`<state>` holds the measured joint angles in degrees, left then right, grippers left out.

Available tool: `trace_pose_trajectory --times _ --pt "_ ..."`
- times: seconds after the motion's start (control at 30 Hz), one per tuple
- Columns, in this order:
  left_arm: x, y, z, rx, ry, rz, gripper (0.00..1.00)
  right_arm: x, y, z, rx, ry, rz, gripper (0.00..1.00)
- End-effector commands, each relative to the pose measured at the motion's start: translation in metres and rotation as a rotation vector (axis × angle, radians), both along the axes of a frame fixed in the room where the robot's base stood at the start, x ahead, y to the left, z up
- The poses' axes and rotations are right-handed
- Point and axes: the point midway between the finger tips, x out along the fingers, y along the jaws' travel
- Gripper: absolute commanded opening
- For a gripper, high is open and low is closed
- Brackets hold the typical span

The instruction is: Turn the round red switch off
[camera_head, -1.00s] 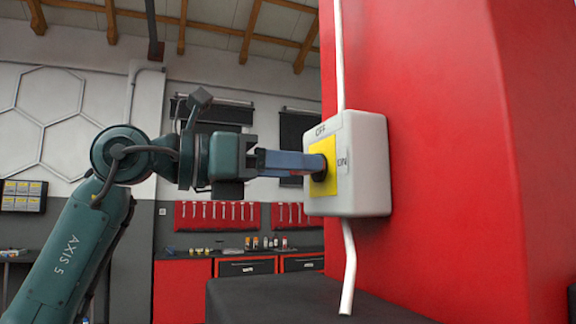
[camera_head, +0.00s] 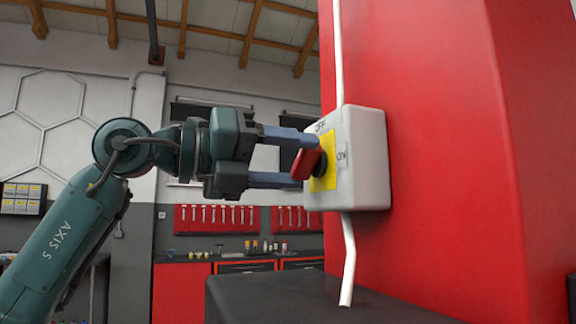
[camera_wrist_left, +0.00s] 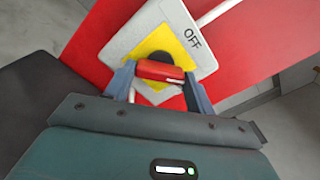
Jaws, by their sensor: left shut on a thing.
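The round red switch (camera_head: 306,163) has a red bar handle on a black round base over a yellow plate (camera_head: 328,163). In the left wrist view, the handle (camera_wrist_left: 160,70) lies crosswise between the two blue-grey fingers, and OFF shows at upper right. The ON mark is not seen there. My right gripper is in neither view.
The box is fixed to a large red housing (camera_head: 450,150). White conduit (camera_head: 348,258) runs above and below it. A dark ledge (camera_head: 290,297) lies below. Red cabinets (camera_head: 182,288) and tool panels (camera_head: 216,217) are far behind.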

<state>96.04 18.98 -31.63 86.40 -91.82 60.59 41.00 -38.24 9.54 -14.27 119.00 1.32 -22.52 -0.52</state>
Motion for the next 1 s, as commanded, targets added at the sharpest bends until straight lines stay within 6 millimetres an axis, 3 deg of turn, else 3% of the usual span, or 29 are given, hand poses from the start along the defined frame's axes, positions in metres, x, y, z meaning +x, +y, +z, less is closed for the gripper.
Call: trace_pose_trajectory --times 0.6,1.0 --pt "0.000 0.001 0.000 -0.224 0.531 0.003 0.32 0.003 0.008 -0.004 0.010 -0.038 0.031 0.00" --pt "0.001 0.001 0.000 -0.327 0.778 0.004 0.32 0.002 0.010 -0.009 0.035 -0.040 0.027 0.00"
